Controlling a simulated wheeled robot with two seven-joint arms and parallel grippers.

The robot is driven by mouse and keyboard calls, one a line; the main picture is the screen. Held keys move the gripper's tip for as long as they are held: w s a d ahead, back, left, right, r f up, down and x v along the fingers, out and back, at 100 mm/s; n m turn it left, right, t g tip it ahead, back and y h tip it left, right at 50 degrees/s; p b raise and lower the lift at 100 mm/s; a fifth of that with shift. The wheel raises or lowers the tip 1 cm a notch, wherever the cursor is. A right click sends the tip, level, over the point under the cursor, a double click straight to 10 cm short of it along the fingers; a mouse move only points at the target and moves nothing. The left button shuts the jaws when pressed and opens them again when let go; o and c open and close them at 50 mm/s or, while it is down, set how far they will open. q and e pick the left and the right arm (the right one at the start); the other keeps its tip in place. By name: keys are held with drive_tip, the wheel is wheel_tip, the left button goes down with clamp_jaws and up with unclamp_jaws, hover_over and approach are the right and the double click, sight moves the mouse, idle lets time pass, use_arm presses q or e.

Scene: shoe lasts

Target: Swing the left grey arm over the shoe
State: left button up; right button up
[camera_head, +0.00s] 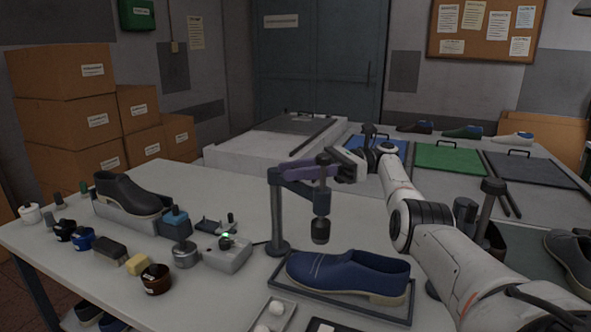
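A dark blue shoe (345,270) lies on a dark tray (377,311) at the front middle of the table. The left grey arm stands on a post (278,225) at the tray's left back corner. Its bar reaches right and its dark round head (320,232) hangs above the shoe's toe part, apart from it. My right gripper (300,172) comes in from the right, with its purplish fingers at the grey arm's outer end, by its upright knob (322,159). The fingers overlap there, so I cannot tell whether they grip it. My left gripper is out of view.
A second dark post (490,210) stands to the right, partly behind my arm. At left are a black shoe (128,193) on a stand, small pots, and a grey box (228,254) with a green light. Blue, green and dark mats lie behind.

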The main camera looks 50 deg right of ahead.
sight(296, 167)
drive_tip(key=shift+o, duration=0.3)
drive_tip(key=shift+r, duration=0.15)
wheel_tip(296, 167, up, 10)
drive_tip(key=shift+f, duration=0.1)
idle(0.6)
